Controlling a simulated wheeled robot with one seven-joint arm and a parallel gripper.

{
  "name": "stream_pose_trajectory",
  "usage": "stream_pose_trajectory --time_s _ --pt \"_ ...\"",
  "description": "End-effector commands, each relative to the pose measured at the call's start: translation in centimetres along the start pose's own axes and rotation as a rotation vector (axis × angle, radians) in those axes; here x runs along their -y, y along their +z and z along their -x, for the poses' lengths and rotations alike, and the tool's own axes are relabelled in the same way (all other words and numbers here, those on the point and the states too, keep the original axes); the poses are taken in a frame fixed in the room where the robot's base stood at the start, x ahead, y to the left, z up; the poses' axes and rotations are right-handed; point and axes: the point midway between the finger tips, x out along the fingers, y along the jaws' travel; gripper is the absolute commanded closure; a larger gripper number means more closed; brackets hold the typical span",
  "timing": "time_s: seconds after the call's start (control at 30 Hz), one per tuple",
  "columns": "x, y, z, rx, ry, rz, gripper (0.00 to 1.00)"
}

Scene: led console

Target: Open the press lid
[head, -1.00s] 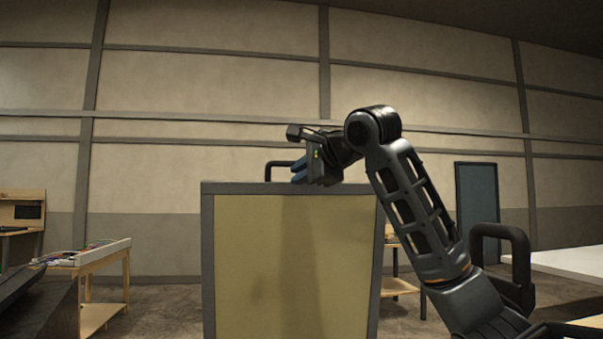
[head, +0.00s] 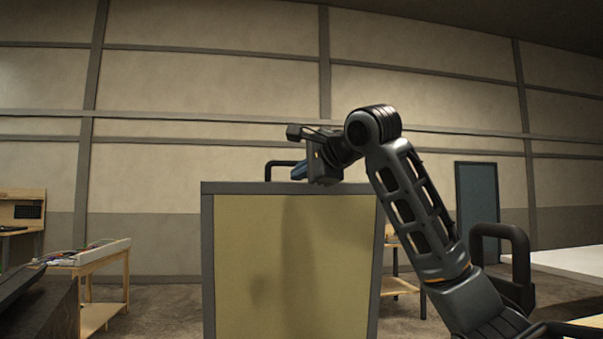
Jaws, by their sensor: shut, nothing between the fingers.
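A large panel with a dull yellow face and a dark grey frame (head: 290,187) stands upright in front of me; I take it to be the press lid, seen raised. A black bar handle (head: 282,164) shows above its top edge, left of my gripper. The fingers are shut and hold nothing. Whether they touch the handle or the panel cannot be told. What lies behind the panel is hidden.
A wooden table (head: 100,265) with a white tray of cables (head: 90,252) stands at the left. A wooden workbench (head: 22,212) is farther back. A blue-grey door panel (head: 477,205) and a white surface (head: 575,262) are at the right. Floor shows between the table and the panel.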

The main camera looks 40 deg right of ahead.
Motion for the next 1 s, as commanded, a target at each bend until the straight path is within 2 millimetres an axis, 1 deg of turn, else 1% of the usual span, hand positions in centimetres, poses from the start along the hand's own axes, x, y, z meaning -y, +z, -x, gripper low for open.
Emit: stream_pose_trajectory --time_s 0.5,0.77,1.0 --pt "0.0 0.0 0.0 0.0 0.0 0.0 0.99" --pt "0.0 0.0 0.0 0.0 0.0 0.0 0.75" --pt "0.0 0.0 0.05 0.0 0.0 0.0 0.74"
